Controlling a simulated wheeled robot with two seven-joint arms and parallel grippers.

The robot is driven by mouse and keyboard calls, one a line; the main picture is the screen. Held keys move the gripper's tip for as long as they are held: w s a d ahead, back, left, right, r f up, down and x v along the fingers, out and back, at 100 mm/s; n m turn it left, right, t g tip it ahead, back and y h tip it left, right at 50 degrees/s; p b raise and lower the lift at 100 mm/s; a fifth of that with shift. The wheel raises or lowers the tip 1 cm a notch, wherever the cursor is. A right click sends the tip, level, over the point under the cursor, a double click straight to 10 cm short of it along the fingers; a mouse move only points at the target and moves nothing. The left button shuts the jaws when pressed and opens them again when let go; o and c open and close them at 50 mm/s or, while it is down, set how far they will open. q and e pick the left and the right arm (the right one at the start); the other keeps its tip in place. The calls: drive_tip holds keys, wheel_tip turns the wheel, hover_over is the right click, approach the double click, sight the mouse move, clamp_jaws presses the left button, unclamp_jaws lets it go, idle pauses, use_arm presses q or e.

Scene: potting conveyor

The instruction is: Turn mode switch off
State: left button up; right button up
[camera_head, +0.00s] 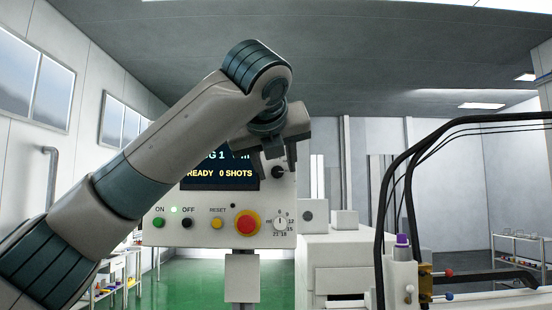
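A white control panel (200,236) faces me in the middle of the view. A small black knob (279,172), which looks like the mode switch, sits at the panel's upper right. Its upper part and any label are hidden, so I cannot read its setting. My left gripper (277,170) reaches in from the left and hangs in front of the panel at this knob. Its two fingers are apart, one on each side of the knob. I cannot tell whether they touch it. My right gripper is out of view.
The panel also carries a partly covered screen (219,175), a green button (158,223), a black button (187,223), a yellow button (217,223), a red stop button (246,224) and a numbered dial (281,224). Black cables (385,200) and a machine (345,258) stand to the right.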

use_arm(q)
drive_tip(key=shift+w+f, duration=0.1)
drive_tip(key=shift+w, duration=0.1)
clamp_jaws()
